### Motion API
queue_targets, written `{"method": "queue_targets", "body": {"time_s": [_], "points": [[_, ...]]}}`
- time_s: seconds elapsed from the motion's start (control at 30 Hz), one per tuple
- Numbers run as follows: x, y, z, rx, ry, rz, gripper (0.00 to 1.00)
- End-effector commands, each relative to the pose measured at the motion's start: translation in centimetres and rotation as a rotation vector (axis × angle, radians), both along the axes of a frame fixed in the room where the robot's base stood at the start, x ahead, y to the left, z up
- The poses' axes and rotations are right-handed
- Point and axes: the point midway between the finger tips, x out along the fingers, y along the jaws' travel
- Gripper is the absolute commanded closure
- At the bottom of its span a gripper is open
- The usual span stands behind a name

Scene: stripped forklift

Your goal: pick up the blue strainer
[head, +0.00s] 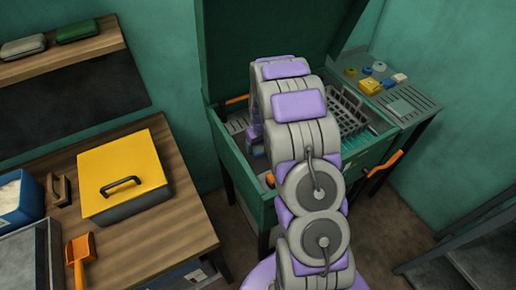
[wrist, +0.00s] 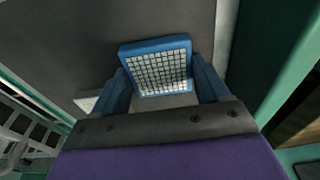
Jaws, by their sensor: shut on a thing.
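The blue strainer (wrist: 157,45) shows in the wrist view as a blue frame around a pale square grid. My gripper (wrist: 161,80) has its two blue fingers on either side of the strainer and is shut on it. The strainer's face is tilted toward the wrist camera. In the head view, my arm hides most of the gripper. A small bluish-purple patch shows left of my arm inside the green cabinet, and I cannot tell whether it is strainer or gripper.
The open green cabinet (head: 237,160) holds a dish rack (head: 347,112) at right of my arm. A side shelf (head: 410,104) carries small yellow and blue items. At left, a wooden table (head: 188,215) bears a yellow-lidded box (head: 122,170), an orange scoop (head: 80,257) and a blue bin (head: 14,205).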

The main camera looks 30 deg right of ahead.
Motion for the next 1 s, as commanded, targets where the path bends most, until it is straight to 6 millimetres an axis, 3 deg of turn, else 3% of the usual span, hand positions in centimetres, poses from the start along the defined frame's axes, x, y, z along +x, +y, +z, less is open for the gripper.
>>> {"method": "queue_targets", "body": {"time_s": [0.3, 0.63, 0.77, 1.0], "points": [[0.0, 0.0, 0.0, 0.000, -0.001, 0.000, 0.66], [0.1, 0.0, 0.6, -0.001, -0.003, 0.000, 0.66], [0.1, 0.0, 2.1, -0.002, -0.006, 0.000, 0.66], [0.1, 0.0, 6.5, -0.001, -0.004, 0.001, 0.66]]}}
